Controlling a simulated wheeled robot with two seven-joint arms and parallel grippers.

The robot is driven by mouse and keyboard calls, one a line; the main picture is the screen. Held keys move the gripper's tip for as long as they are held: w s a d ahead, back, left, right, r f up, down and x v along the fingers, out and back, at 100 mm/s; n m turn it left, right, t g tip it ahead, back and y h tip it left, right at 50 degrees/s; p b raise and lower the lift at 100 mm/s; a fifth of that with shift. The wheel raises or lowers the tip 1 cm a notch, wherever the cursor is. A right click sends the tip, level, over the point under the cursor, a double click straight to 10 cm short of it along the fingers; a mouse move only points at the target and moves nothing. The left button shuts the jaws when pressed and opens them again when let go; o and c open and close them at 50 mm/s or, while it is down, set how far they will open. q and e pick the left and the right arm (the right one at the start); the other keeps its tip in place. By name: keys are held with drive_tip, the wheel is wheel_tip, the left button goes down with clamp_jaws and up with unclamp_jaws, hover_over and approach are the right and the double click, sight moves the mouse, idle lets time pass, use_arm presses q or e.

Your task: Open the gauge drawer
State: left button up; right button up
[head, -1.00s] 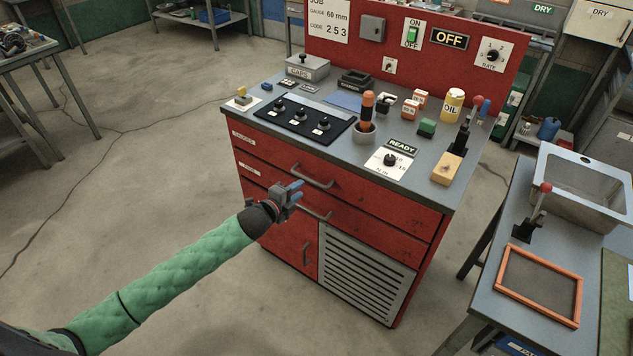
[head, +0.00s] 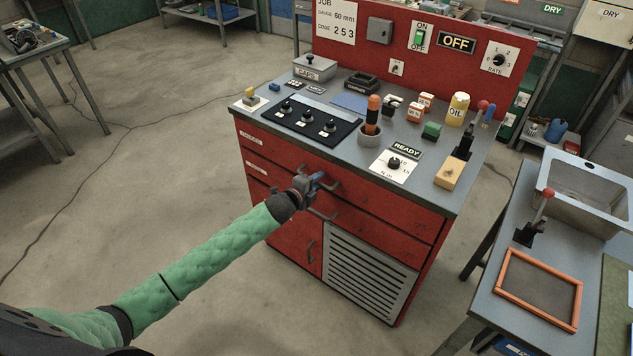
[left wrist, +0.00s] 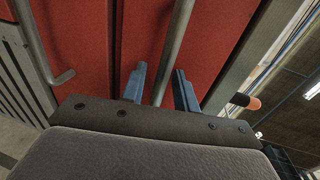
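The red cabinet's top drawer (head: 375,198) has a small label (head: 251,137) at its left that seems to read GAUGES. The drawer is shut and has a grey bar handle (head: 333,184). My left gripper (head: 317,182) is at this handle, its blue fingers pointing toward the drawer front. In the left wrist view, the open fingers (left wrist: 160,85) stand on either side of the handle bar (left wrist: 177,45), with a gap visible beside it. The second drawer's handle (left wrist: 50,50) shows to the left there. My right gripper is out of view.
The cabinet top carries a black knob panel (head: 305,123), an orange-handled tool (head: 372,115) in a cup, and other small items. A vented panel (head: 368,270) is below the drawers. A side table with an orange frame (head: 540,290) stands at right. The floor in front is clear.

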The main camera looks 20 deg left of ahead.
use_arm(q)
clamp_jaws()
drive_tip(key=shift+s, duration=0.15)
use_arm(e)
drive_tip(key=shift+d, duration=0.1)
